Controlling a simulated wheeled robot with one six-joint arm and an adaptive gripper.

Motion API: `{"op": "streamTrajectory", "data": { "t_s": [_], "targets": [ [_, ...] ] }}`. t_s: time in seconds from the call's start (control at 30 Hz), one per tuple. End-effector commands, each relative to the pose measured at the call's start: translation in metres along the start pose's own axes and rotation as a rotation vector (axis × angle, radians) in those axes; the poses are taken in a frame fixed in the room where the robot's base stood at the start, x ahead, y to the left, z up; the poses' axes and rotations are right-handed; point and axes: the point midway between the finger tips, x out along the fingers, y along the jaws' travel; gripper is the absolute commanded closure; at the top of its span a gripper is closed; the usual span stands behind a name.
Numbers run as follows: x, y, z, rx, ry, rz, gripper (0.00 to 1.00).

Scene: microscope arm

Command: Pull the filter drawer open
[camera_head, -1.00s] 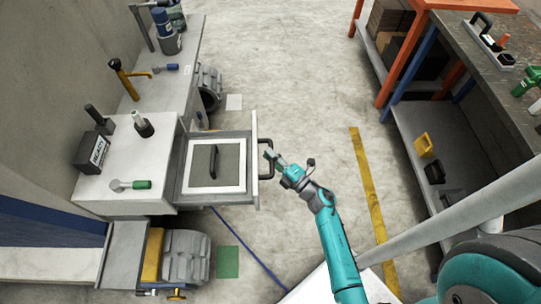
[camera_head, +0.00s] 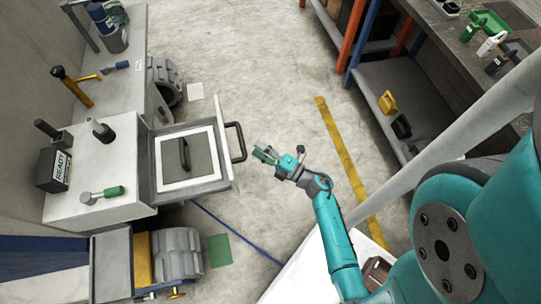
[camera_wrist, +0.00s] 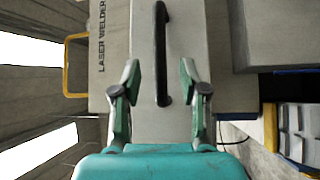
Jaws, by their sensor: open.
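The filter drawer (camera_head: 194,187) stands pulled out from the white cabinet (camera_head: 95,165) on the left. A square filter panel with a black grip (camera_head: 184,156) lies in it. The drawer's black handle (camera_head: 241,141) is on its front, facing my arm. My gripper (camera_head: 263,153) is open and empty, just right of the handle and apart from it. In the wrist view, my gripper (camera_wrist: 160,82) has its two fingers spread, and a black bar handle (camera_wrist: 161,50) shows ahead between them on a grey front. Nothing is between the pads that I can see as held.
A grey roller (camera_head: 177,251) is below the drawer. A workbench (camera_head: 480,45) stands at the right.

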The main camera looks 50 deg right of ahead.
Motion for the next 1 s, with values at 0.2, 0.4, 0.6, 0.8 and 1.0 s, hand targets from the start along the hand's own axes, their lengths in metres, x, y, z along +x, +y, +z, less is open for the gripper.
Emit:
{"op": "streamTrajectory", "data": {
  "t_s": [0.2, 0.4, 0.6, 0.8, 1.0],
  "targets": [
    [-0.027, 0.000, 0.001, 0.000, -0.004, 0.000, 0.57],
    [-0.039, 0.000, 0.000, 0.000, -0.001, -0.001, 0.57],
    [-0.042, -0.001, 0.000, 0.000, 0.000, -0.001, 0.57],
    [-0.042, 0.000, 0.000, 0.000, 0.001, -0.001, 0.57],
    [-0.042, 0.000, 0.000, 0.000, 0.001, -0.001, 0.57]
  ]
}}
